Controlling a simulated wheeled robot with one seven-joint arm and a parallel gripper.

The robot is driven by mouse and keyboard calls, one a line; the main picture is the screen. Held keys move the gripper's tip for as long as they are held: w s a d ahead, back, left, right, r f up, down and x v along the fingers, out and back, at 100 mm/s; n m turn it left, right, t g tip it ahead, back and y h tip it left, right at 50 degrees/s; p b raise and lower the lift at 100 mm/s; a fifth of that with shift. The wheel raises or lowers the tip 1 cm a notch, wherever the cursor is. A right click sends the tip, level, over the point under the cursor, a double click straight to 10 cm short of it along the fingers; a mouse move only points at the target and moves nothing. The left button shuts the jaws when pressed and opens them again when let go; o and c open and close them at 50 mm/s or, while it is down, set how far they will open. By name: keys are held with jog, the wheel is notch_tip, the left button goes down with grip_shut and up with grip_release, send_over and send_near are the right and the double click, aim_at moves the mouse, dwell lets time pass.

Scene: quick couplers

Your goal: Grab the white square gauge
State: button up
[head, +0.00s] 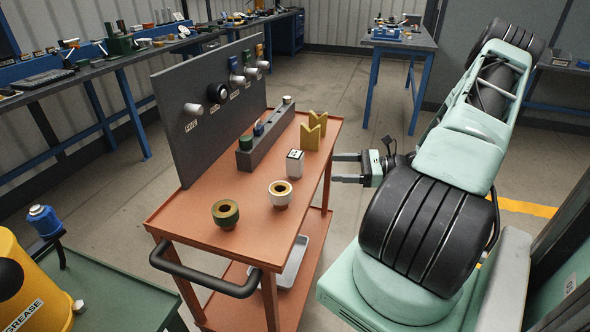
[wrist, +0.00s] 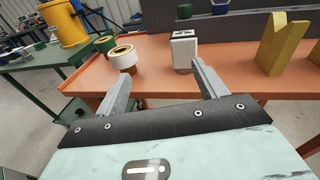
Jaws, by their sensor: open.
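The white square gauge (head: 295,163) is a small white block with dark marks on its top. It stands upright on the top of the orange cart (head: 185,218), near its right edge. It also shows in the wrist view (wrist: 184,52), beyond the fingers and nearer the right one. My gripper (head: 338,168) is open and empty, just off the cart's right edge, with its two fingers pointing left toward the gauge. A clear gap lies between the fingertips and the gauge. In the wrist view the open fingers (wrist: 160,82) frame the cart edge.
A white ring coupler (head: 280,194) and a green ring coupler (head: 226,214) stand nearer the cart's handle. A yellow V-block (head: 313,132) stands behind the gauge. A grey rack (head: 268,137) with coloured caps and an upright dark panel (head: 208,112) line the left side.

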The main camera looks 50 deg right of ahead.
jog(key=s+d+f+m+t+h, duration=0.2)
jog(key=s+d+m, duration=0.1)
jog(key=d, duration=0.1)
jog(key=p, duration=0.2)
send_near(303, 161)
jog(key=shift+h, duration=0.3)
jog(key=x, duration=0.5)
jog(key=shift+w+a+r, duration=0.15)
jog(key=shift+a+r, duration=0.1)
jog(key=shift+a, duration=0.05)
jog(key=x, duration=0.2)
jog(key=p+x, duration=0.1)
jog(key=x, duration=0.1)
jog(key=shift+w+a+r, duration=0.1)
jog(key=shift+w+a, duration=0.1)
jog(key=shift+a, duration=0.15)
jog(key=shift+w, duration=0.3)
jog(key=c, duration=1.3)
